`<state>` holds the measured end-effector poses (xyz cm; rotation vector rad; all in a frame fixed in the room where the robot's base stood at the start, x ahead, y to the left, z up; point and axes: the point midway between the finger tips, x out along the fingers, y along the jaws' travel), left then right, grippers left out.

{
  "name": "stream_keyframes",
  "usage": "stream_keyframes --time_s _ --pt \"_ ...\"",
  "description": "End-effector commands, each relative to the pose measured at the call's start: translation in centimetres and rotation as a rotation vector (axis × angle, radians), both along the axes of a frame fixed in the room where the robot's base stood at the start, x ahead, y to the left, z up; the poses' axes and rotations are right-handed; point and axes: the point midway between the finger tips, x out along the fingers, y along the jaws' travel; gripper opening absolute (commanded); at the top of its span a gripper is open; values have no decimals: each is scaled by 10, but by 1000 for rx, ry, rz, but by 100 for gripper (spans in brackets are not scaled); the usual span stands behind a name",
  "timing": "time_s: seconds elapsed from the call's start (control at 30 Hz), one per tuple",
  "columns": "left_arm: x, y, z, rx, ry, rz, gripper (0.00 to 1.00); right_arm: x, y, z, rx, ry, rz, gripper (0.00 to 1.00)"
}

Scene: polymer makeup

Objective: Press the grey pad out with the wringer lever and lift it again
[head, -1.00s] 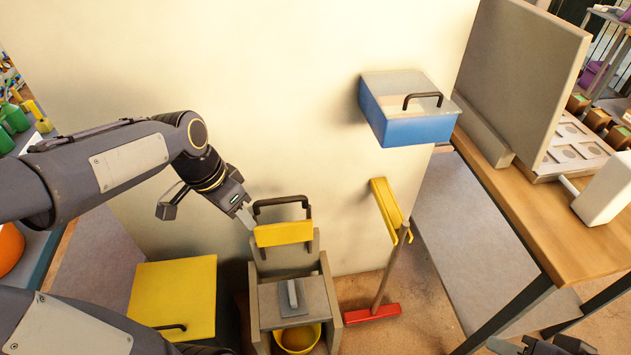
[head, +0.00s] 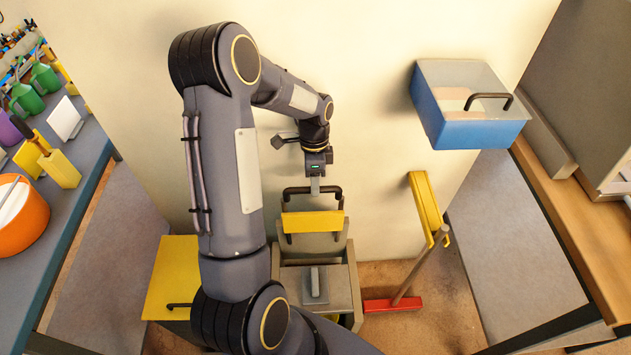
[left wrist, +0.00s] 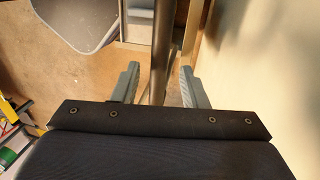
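The grey pad (head: 315,286) lies flat on the wringer's grey top, with a small upright grip on it. Behind it stands the wringer lever, with a yellow crosspiece (head: 312,222) and a dark looped handle (head: 296,193) on top. The lever is raised, clear of the pad. My left gripper (head: 315,184) points down at the handle's top bar. In the left wrist view my left gripper (left wrist: 159,76) is open, its fingers apart on either side of a dark bar (left wrist: 160,45), apparently the handle. Contact cannot be told. My right gripper is not in view.
A yellow box (head: 170,285) stands left of the wringer, partly behind my left arm. A red-footed pole (head: 393,304) and a yellow wall bracket (head: 424,205) are at its right. A blue box (head: 470,130) is on the wall. Benches flank both sides.

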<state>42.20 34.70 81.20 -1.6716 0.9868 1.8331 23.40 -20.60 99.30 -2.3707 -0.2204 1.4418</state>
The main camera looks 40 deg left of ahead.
Motion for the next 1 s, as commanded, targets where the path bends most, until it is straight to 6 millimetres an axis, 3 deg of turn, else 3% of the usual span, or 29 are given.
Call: stream_keyframes --time_s 0.37,0.7,1.0 --pt "-2 -1 -10 0 0 1 40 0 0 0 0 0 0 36" --pt "-2 -2 -9 -1 -1 1 0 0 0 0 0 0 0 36" --pt "-1 -1 -10 3 -5 1 0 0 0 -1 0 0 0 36"
